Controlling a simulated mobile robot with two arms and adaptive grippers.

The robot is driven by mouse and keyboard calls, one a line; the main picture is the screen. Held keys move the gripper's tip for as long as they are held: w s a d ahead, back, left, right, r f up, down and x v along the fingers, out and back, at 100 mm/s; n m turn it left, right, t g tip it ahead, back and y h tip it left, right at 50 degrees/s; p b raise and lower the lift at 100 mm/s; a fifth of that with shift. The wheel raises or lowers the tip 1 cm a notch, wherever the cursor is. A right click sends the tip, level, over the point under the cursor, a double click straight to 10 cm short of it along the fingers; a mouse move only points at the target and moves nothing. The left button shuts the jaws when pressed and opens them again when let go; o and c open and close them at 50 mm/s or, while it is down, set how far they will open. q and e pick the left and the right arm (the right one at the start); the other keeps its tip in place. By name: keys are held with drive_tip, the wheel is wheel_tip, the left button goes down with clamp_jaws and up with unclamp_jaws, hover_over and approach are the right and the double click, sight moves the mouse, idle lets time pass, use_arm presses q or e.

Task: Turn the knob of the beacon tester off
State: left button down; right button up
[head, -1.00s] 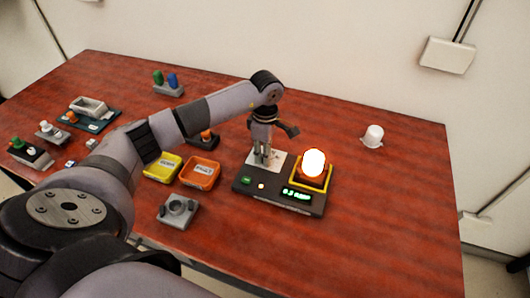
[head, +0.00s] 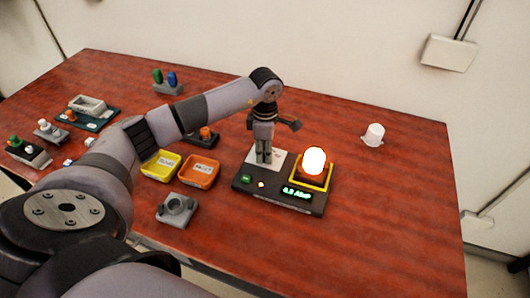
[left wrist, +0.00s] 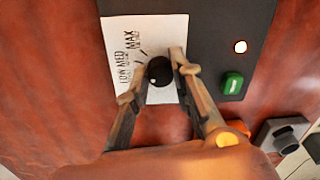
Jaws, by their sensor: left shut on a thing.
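The beacon tester (head: 275,201) is a dark box with a white dial plate, a green button and a lit green display. Its black round knob (left wrist: 160,71) sits on the white plate, printed LOW, MED and MAX in the left wrist view. My left gripper (head: 264,158) points down over the plate, its fingers shut on the knob from both sides. In the head view the fingers hide the knob. The beacon (head: 314,161) glows brightly in a yellow-edged holder on the tester. My right gripper is not in view.
Yellow (head: 162,165) and orange (head: 199,172) trays and a grey fixture (head: 177,208) stand left of the tester. A white dome (head: 374,134) stands at the right. Several small devices fill the table's left side. The table right of the tester is mostly clear.

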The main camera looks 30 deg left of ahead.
use_arm(q)
drive_tip(key=shift+n+b, duration=0.45)
drive_tip(key=shift+n, duration=1.25)
drive_tip(key=c, duration=1.4)
unclamp_jaws()
wheel_tip(320, 180, up, 12)
drive_tip(key=shift+a, duration=0.15)
drive_tip(key=shift+w, duration=0.15)
